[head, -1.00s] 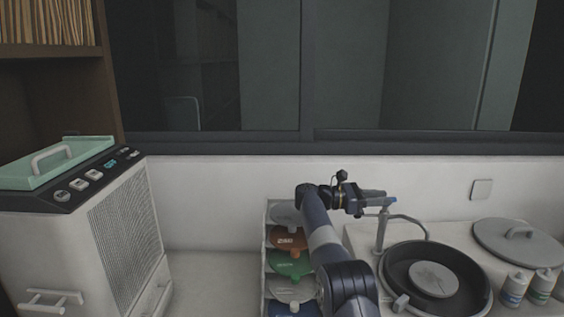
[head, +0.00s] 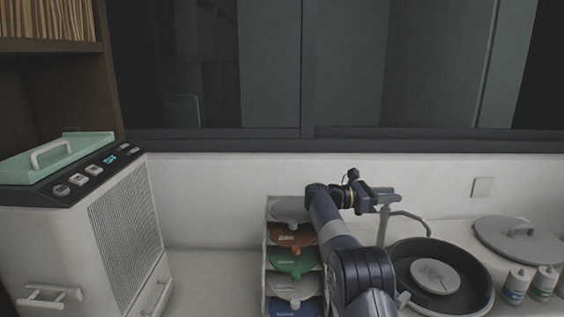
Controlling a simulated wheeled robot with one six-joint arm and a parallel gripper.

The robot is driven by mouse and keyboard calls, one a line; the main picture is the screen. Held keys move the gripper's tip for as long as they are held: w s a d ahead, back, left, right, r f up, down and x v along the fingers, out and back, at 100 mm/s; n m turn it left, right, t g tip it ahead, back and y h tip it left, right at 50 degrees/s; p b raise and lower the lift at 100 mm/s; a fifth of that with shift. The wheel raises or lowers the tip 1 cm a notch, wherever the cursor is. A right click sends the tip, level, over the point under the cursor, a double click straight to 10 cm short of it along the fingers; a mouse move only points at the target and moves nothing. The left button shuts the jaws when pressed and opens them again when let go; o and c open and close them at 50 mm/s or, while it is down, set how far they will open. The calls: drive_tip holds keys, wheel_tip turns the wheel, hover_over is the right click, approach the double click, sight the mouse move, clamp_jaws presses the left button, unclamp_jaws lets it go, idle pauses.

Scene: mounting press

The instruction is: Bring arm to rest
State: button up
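My arm reaches up from the bottom of the head view, in front of the right side of the disc rack. My gripper (head: 385,197) points to the right at the end of the arm, above the counter and close to the faucet (head: 384,225) of the polishing basin. Its fingers are seen from the side and small, so I cannot tell whether they are open or shut. I see nothing clearly held in it.
A mounting press (head: 95,225) with a green lid (head: 57,158) stands at the left. A rack of coloured discs (head: 292,262) is in the middle. At the right are a dark round basin (head: 478,277), a grey lid (head: 520,240) and white bottles (head: 516,285). Counter between press and rack is clear.

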drive_tip(key=shift+s+f+n+t+b, duration=0.1)
drive_tip(key=shift+n+t+b, duration=0.35)
drive_tip(key=shift+t, duration=0.25)
drive_tip(key=shift+n+t+y+b, duration=0.4)
drive_tip(key=shift+n+t+b, duration=0.35)
drive_tip(key=shift+t, duration=0.55)
drive_tip(key=shift+n+t+y, duration=0.6)
drive_tip(key=shift+n+t, duration=0.5)
drive_tip(key=shift+t, duration=0.4)
drive_tip(key=shift+n+t, duration=0.3)
drive_tip(key=shift+t, duration=0.1)
